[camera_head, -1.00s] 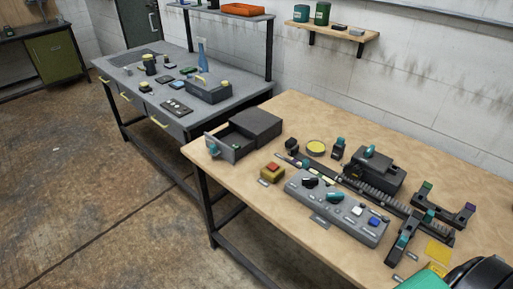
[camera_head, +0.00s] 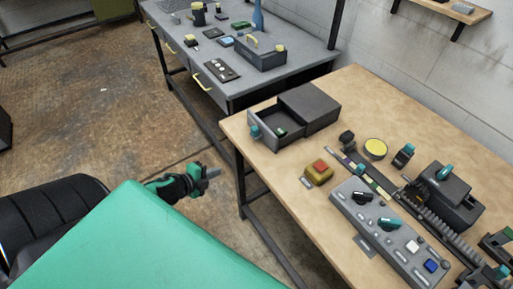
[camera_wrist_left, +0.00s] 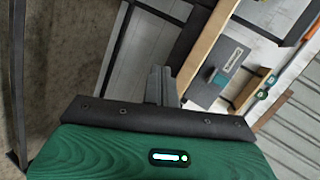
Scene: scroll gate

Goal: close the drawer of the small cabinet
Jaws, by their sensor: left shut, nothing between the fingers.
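The drawer's front carries a teal handle (camera_head: 255,132). My left gripper (camera_head: 213,173) is shut and empty, off the bench's left edge, to the left of and below the drawer front in the picture, apart from it. In the left wrist view the shut fingers (camera_wrist_left: 160,85) point toward the bench, and a grey panel with a teal part (camera_wrist_left: 228,66), likely the drawer front, shows beyond them.
A red-and-yellow button box (camera_head: 319,173), a control panel (camera_head: 385,228) and a yellow-topped round item (camera_head: 375,149) stand on the bench right of the drawer. A grey table (camera_head: 290,70) stands behind. Open floor (camera_head: 110,110) lies left of the bench.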

